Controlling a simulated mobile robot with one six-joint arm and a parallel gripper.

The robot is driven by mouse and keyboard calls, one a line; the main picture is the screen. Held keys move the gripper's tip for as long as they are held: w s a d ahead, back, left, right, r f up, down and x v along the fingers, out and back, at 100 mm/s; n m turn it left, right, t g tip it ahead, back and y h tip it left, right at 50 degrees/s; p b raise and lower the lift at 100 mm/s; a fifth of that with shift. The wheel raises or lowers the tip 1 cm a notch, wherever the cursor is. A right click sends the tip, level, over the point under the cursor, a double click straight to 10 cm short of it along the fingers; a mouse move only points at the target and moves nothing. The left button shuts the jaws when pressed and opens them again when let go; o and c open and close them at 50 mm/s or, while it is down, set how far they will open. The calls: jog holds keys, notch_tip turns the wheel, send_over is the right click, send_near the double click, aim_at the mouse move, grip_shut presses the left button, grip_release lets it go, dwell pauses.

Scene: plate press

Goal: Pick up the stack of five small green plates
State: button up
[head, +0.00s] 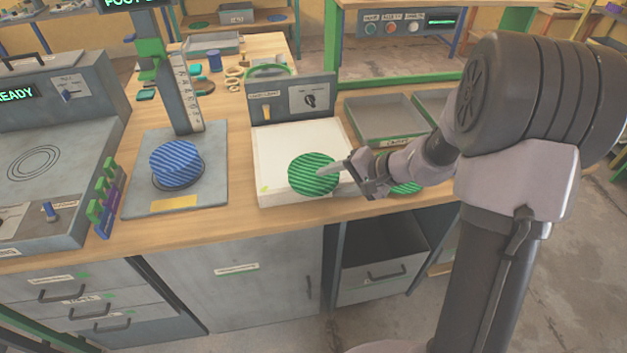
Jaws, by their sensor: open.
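A round green striped stack (308,176) sits on the white-topped plate of a grey device, near its front edge. I cannot count its plates from here. A second green striped round thing (406,188) lies on the wooden bench to the right, partly hidden by my arm. My gripper (346,179) is open, at the right edge of the green stack, with one finger reaching over or beside it. I cannot tell whether it touches the stack.
A blue striped round stack (176,163) rests on a grey stand with an upright scale (187,95). Grey trays (386,122) stand at the back right. The device's control box (292,100) rises behind the white top (275,140). Bench front (240,222) is clear.

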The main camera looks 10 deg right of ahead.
jog(key=shift+r, duration=0.1)
grip_shut()
